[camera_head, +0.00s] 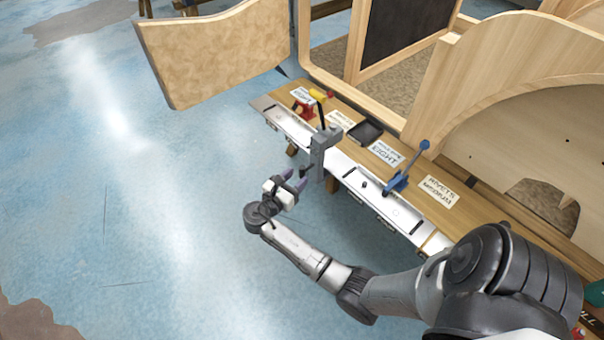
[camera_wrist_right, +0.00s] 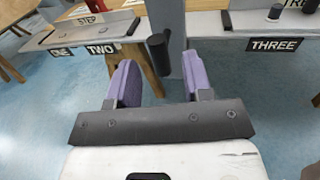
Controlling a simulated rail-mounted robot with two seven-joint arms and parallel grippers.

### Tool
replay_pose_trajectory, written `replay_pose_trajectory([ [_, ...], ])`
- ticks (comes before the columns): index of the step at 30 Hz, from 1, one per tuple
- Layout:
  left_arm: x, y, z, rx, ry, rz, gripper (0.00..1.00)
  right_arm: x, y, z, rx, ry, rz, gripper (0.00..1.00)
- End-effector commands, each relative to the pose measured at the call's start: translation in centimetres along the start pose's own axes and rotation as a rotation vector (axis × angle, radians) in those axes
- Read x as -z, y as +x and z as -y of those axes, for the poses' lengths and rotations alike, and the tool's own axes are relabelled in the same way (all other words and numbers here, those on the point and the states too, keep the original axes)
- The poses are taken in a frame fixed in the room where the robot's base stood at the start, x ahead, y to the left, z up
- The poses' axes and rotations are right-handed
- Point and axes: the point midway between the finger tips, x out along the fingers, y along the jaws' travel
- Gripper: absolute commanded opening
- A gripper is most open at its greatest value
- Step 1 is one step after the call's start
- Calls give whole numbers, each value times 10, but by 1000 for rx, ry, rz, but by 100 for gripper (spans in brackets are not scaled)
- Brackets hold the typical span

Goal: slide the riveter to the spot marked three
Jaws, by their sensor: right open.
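The riveter (camera_head: 322,152) is a grey upright block on the metal rail (camera_head: 352,180) along the table's front edge. In the right wrist view its grey post (camera_wrist_right: 172,38) and a black knob (camera_wrist_right: 158,52) show. The knob lies ahead of and between the purple fingers of my right gripper (camera_head: 293,182). That gripper is open and shows no grip on the knob; its fingers also show in the wrist view (camera_wrist_right: 160,82). The label THREE (camera_wrist_right: 273,45) is right of the riveter; TWO (camera_wrist_right: 101,50) is on its left. My left gripper is out of view.
On the table stand a red-and-yellow tool (camera_head: 304,106), a black tray (camera_head: 366,132) and a blue lever tool (camera_head: 408,168). Paper signs lie between them. Wooden frames (camera_head: 500,80) rise behind. The blue floor (camera_head: 150,200) in front is free.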

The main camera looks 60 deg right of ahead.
Motion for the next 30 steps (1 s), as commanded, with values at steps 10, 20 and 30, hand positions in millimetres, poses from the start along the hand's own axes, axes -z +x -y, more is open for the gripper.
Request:
replay_pose_trajectory([
  [10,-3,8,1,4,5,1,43,1,31,0,0,1,-1,46],
  [20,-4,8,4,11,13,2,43,0,34,0,0,1,-1,46],
  [30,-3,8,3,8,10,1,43,0,34,0,0,1,-1,18],
])
